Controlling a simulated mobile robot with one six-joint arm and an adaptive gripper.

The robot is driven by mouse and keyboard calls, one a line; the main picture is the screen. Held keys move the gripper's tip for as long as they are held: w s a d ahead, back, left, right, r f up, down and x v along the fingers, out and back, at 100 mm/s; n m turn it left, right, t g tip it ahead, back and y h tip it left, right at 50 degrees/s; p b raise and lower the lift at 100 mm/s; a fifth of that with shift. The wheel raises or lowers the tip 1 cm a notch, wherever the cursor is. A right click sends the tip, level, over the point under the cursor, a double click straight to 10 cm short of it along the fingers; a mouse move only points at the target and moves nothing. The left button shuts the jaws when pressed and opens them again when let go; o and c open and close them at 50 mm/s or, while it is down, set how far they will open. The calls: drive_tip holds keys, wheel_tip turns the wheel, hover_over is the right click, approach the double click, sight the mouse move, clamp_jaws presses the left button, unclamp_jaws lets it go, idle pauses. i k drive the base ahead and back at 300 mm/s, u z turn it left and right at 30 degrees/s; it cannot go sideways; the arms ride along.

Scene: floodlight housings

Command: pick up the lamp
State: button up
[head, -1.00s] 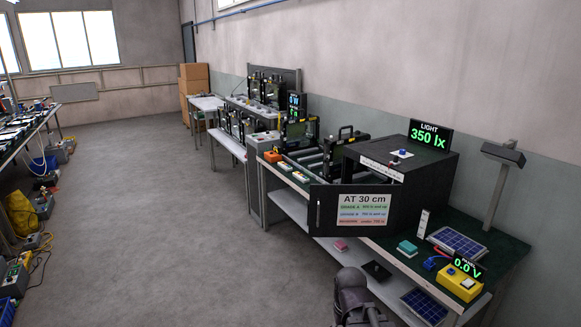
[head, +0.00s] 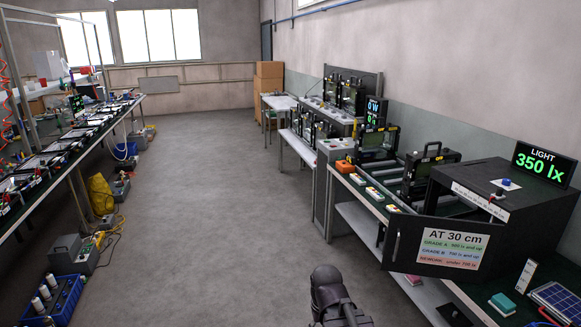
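Several black floodlight lamps with top handles are in the head view. One lamp (head: 379,145) stands upright on the near right bench, and another lamp (head: 430,168) stands just right of it by the black box. More lamps (head: 352,95) stand on the benches farther back. I cannot tell which one the task means. A dark part of my arm shows at the bottom middle, over the floor and apart from all lamps. My gripper's fingers do not show.
The black test box (head: 497,205) has its door (head: 437,247) swung out past the bench's front edge. A long bench (head: 150,98) lines the left, with a blue crate (head: 55,300) and a yellow bag (head: 101,193) on the floor. The grey floor (head: 215,200) between is clear.

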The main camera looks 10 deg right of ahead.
sight(419, 165)
drive_tip(key=u, duration=0.2)
drive_tip(key=i, duration=2.25)
drive_tip(key=z, duration=0.85)
drive_tip(key=i, duration=0.6)
drive_tip(key=z, duration=0.85)
drive_tip(key=i, duration=0.7)
drive_tip(key=z, duration=0.45)
